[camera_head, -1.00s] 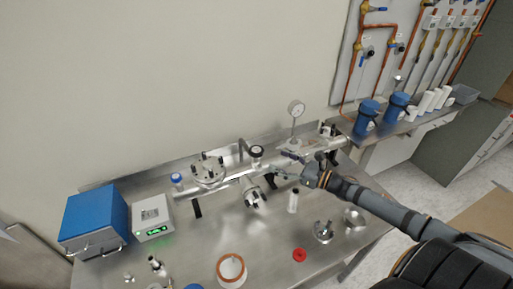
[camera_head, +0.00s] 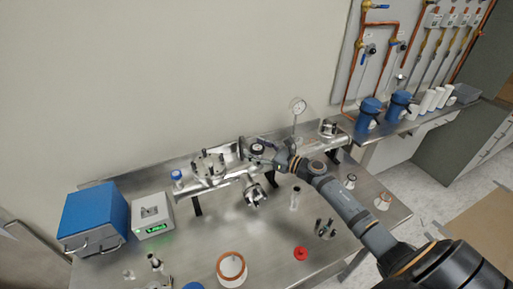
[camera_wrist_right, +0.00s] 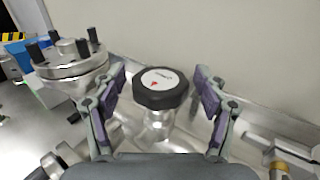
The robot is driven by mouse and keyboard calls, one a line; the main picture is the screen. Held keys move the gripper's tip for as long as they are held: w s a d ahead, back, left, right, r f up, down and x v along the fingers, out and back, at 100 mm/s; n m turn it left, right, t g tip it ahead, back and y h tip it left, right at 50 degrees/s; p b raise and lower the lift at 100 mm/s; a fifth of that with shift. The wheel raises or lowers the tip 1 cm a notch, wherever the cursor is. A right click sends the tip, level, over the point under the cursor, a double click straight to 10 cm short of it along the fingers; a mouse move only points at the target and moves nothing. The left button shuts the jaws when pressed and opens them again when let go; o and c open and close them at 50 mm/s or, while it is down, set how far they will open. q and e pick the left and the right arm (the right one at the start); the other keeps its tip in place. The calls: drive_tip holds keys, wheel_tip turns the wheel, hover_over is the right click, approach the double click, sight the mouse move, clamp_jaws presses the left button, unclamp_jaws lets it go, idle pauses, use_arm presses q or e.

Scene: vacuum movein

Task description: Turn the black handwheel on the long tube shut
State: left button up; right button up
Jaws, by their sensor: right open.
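The black handwheel (camera_wrist_right: 160,88) has a white top disc with a red mark and sits on a metal stem on the long tube. In the head view the handwheel (camera_head: 257,149) is at the middle of the steel long tube (camera_head: 232,177). My right gripper (camera_wrist_right: 162,92) is open, with one purple-padded finger on each side of the handwheel. Gaps show between both fingers and the wheel, so they look apart from it. In the head view my right gripper (camera_head: 262,151) is at the wheel and partly covers the tube behind it. My left gripper is not in view.
A bolted flange (camera_head: 208,163) stands left of the handwheel and also shows in the wrist view (camera_wrist_right: 70,62). A pressure gauge (camera_head: 298,106) rises to the right. A blue box (camera_head: 93,222) and a grey controller (camera_head: 152,215) are at the left. Loose parts lie in front.

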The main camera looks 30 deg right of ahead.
drive_tip(key=shift+c, duration=0.4)
